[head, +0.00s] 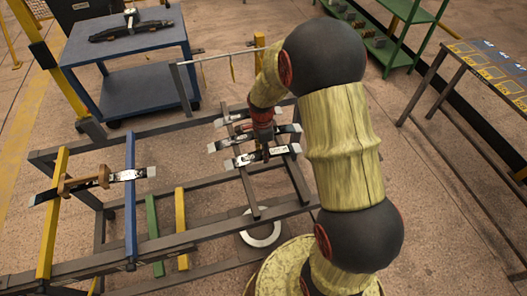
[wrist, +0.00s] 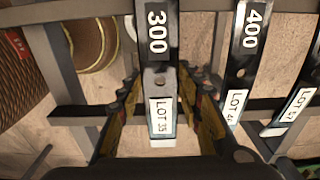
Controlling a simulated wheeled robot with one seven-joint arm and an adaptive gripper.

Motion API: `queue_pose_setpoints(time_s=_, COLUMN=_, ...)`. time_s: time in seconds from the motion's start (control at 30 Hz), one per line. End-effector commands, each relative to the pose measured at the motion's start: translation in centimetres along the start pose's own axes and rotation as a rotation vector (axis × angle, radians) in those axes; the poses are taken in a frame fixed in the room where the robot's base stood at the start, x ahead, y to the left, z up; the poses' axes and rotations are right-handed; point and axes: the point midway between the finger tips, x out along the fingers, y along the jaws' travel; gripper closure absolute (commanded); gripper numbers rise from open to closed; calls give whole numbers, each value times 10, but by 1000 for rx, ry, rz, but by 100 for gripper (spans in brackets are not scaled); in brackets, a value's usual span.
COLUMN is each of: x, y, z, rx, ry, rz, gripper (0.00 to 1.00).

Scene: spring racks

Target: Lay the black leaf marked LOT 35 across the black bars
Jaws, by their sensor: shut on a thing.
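The black leaf marked LOT 35 (wrist: 160,82) runs up the middle of the wrist view, with a white 300 and a pale end. In the head view it appears to be the nearest leaf (head: 281,152) of the group on the rack. It spans the two black bars (head: 250,190); in the wrist view one bar (wrist: 75,114) crosses near its labelled end. Whether it touches the bars is unclear. My gripper (wrist: 162,95) is shut on this leaf, a finger on each side. In the head view my gripper (head: 265,155) is over the leaf's middle.
Beside it lie a leaf marked 400 (wrist: 238,75) and another (wrist: 300,105), close on the right in the wrist view. Another leaf (head: 130,175) crosses a yellow bar and a blue bar (head: 130,215) at left. A blue cart (head: 140,90) stands behind.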

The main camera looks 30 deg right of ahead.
Motion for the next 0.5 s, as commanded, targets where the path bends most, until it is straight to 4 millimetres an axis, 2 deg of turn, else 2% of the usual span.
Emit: queue_pose_setpoints(time_s=0.5, x=8, y=-1, z=0, rx=0, ry=0, rz=-2, gripper=95)
